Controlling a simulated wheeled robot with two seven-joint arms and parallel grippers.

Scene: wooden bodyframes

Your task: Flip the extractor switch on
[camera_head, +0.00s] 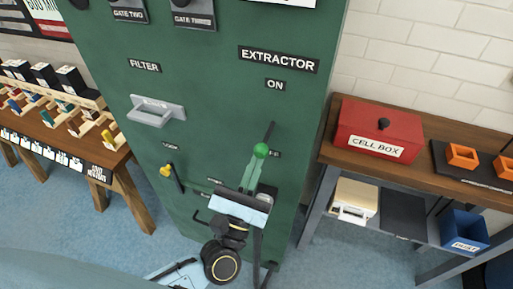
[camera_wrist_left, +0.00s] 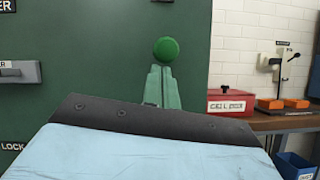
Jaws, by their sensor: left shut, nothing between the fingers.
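The green cabinet carries the EXTRACTOR label (camera_head: 278,60) with an ON label (camera_head: 275,85) below it. The round green knob (camera_head: 261,151) of the extractor switch sits low, beside a partly hidden label. A dark slot or stem (camera_head: 269,131) runs up from it towards ON. My left gripper (camera_head: 254,168) is shut and empty, with its green fingertips just below the knob. In the left wrist view the knob (camera_wrist_left: 166,50) stands directly above the closed fingertips (camera_wrist_left: 161,72). I cannot tell whether they touch. My right gripper is not in view.
A FILTER handle (camera_head: 157,110) and a yellow-knobbed lever (camera_head: 167,170) are on the cabinet's left side. A bench with a red CELL BOX (camera_head: 378,131) stands at right, with a blue bin (camera_head: 464,230) below. A wooden table with a rack (camera_head: 60,110) stands at left.

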